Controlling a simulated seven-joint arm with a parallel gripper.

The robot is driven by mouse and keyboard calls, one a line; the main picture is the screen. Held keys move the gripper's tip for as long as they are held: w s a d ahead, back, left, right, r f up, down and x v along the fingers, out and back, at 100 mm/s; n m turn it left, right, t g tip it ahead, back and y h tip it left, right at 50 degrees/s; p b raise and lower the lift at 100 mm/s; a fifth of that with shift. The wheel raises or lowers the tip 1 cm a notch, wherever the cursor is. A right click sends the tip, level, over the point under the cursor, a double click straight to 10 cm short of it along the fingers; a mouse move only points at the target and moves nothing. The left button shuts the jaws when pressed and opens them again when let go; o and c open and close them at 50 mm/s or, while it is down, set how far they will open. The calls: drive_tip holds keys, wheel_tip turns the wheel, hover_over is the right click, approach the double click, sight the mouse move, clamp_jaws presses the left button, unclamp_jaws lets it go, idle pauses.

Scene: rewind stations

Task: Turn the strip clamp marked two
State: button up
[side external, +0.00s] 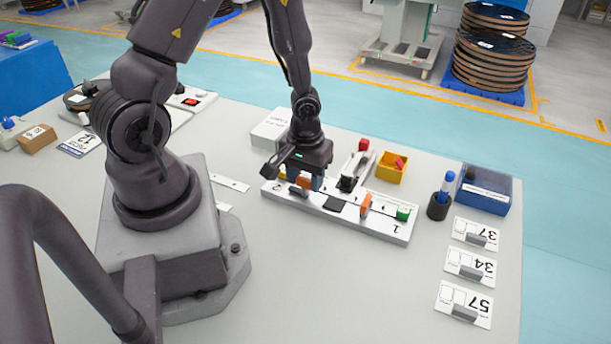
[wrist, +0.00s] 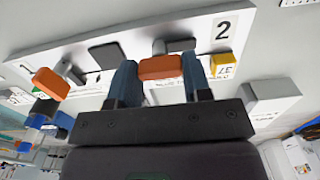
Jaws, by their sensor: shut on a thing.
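A long white board (side external: 385,227) lies on the table, with a 1 at its right end in the side view. The wrist view shows the board (wrist: 60,42) with a 2 at its other end. The orange clamp by the 2 (wrist: 160,68) sits between the blue fingers of my gripper (wrist: 160,77), which is shut on it. In the side view my gripper (side external: 312,182) is down at the board's left part, and this clamp (side external: 302,183) is partly hidden. The other orange clamp (side external: 366,204) stands near the 1; it also shows in the wrist view (wrist: 50,84).
A green block (side external: 403,213) and a dark pad (side external: 334,203) are on the board. A yellow block (wrist: 222,65) is near the 2. Behind are a yellow bin (side external: 391,168) and a white box (side external: 270,130). A pen cup (side external: 438,207) and blue box (side external: 484,190) stand right.

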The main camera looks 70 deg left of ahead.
drive_tip(key=m, duration=0.4)
drive_tip(key=shift+m, duration=0.4)
drive_tip(key=m, duration=0.4)
drive_tip(key=shift+m, duration=0.3)
drive_tip(key=m, duration=0.4)
drive_tip(key=shift+m, duration=2.1)
drive_tip(key=o, duration=0.9)
drive_tip(key=shift+r, duration=0.1)
